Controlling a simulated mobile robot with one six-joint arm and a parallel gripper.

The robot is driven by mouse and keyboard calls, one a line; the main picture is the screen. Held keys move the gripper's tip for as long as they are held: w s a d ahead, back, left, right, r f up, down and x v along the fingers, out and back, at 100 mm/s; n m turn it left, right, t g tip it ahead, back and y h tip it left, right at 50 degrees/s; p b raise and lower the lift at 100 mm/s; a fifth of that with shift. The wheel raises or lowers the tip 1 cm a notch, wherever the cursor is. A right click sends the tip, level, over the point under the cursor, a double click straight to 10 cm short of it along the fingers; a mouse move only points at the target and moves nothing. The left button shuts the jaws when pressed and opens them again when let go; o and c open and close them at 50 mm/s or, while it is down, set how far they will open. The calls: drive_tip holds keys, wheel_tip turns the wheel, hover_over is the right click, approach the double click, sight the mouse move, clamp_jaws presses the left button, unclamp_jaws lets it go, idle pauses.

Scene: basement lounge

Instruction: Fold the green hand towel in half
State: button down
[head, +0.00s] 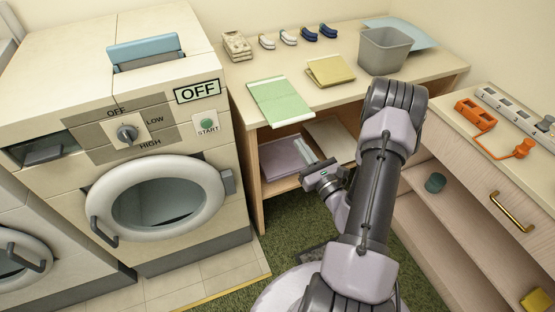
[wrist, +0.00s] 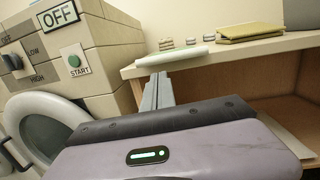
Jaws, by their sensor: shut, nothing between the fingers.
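The green hand towel (head: 281,101) lies spread out flat on the wooden table (head: 240,81), with its near end at the front edge. In the wrist view the towel (wrist: 173,56) is seen almost edge-on. My gripper (head: 308,161) is in front of the table and appears lower than its top, below and apart from the towel. In the wrist view my gripper's fingers (wrist: 157,92) are together, with nothing between them.
A folded yellow cloth (head: 330,70) lies right of the towel, near a grey bin (head: 384,50). Several small rolled items and a beige stack (head: 237,46) stand behind. A washing machine (head: 150,130) is close on the left; a drawer cabinet (head: 500,190) is on the right.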

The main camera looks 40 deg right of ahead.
sight(295, 120)
drive_tip(key=w+d+f+m+h+p, duration=0.15)
drive_tip(key=w+d+p, duration=0.25)
drive_tip(key=w, duration=0.4)
drive_tip(key=r+p, duration=0.4)
drive_tip(key=r, duration=0.2)
drive_tip(key=shift+a, duration=0.2)
drive_tip(key=shift+w+d+r+p, duration=0.15)
drive_tip(key=shift+w+r+p, duration=0.6)
drive_tip(key=shift+r, duration=0.15)
drive_tip(key=shift+w+d+r+p, duration=0.2)
drive_tip(key=shift+w+r+p, duration=0.55)
drive_tip(key=shift+r, duration=0.2)
drive_tip(key=shift+w+d+r+p, duration=0.15)
drive_tip(key=shift+w+r+p, duration=0.6)
drive_tip(key=shift+r, duration=0.15)
